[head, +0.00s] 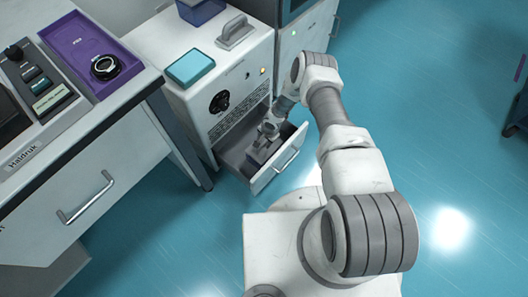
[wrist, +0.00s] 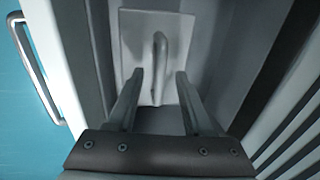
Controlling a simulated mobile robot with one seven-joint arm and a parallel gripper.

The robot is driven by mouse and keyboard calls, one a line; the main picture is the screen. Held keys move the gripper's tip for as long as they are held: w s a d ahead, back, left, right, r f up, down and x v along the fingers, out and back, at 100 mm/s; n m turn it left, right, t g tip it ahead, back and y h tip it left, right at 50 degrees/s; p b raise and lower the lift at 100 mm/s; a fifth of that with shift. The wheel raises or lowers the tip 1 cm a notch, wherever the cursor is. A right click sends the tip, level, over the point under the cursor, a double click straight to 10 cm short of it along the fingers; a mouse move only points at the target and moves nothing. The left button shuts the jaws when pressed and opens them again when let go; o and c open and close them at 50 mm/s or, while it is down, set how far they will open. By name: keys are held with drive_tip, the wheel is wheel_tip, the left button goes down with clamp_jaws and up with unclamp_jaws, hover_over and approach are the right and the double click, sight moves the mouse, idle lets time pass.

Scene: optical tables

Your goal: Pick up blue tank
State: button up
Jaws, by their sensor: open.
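My gripper (head: 264,143) reaches down into an open drawer (head: 282,172) at the front of a white cabinet. In the wrist view its two fingers (wrist: 160,76) are apart, with an upright grey loop handle (wrist: 160,62) between them. I see no clear grip on the handle. The handle stands on a flat light grey plate or lid (wrist: 138,40) inside the drawer. In the head view a small bluish-purple patch shows under my gripper; this may be the blue tank, but my gripper mostly hides it. A dark blue box (head: 203,10) stands at the cabinet's back top.
The white cabinet (head: 245,105) carries a teal-topped box (head: 190,66) and a grey handled piece (head: 236,32). A bench with a purple tray (head: 85,55) stands at left. Drawer walls lie close around my gripper.

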drive_tip(key=shift+c, duration=0.3)
clamp_jaws()
idle(1.0)
drive_tip(key=shift+r, duration=0.1)
